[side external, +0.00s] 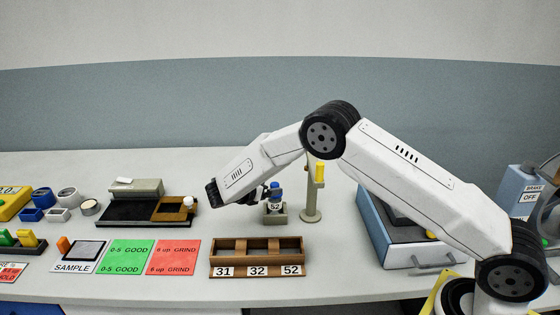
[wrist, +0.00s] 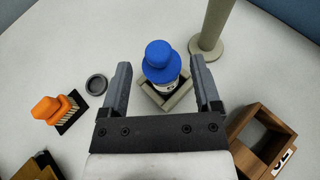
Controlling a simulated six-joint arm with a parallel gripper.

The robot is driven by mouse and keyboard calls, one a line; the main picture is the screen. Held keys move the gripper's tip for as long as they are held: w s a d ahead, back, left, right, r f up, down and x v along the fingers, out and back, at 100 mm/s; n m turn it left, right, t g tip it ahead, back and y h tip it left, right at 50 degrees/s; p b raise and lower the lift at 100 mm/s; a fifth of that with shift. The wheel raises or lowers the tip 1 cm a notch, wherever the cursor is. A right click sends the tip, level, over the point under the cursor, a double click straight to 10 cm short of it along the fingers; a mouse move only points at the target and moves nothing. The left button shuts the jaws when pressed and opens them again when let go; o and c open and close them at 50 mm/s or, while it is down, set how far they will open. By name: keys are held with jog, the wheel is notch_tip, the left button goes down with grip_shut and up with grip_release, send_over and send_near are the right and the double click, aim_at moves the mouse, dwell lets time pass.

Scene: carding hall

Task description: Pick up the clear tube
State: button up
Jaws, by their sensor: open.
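A tube with a blue cap (wrist: 160,58) stands upright in a small grey square holder (wrist: 178,101); only its cap and a white, marked part below show clearly, so I cannot tell whether its body is clear. In the side view the blue cap (side external: 275,188) is above the grey holder (side external: 275,218), with a "52" label in front. My gripper (wrist: 161,66) is open, its two fingers on either side of the tube with gaps visible. In the side view my gripper is mostly hidden behind my wrist.
A wooden rack (side external: 257,242) labelled 31, 32 and 52 stands in front. A post (side external: 311,205) with a yellow top stands close behind right. An orange-handled brush (wrist: 47,108) and round grey dish (wrist: 97,84) lie left in the wrist view. A blue-grey machine (side external: 380,245) stands right.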

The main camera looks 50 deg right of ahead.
aim_at(278, 185)
jog(key=shift+d+f, duration=0.1)
jog(key=shift+d, duration=0.1)
jog(key=shift+x, duration=2.55)
jog(key=shift+f, duration=0.1)
grip_shut()
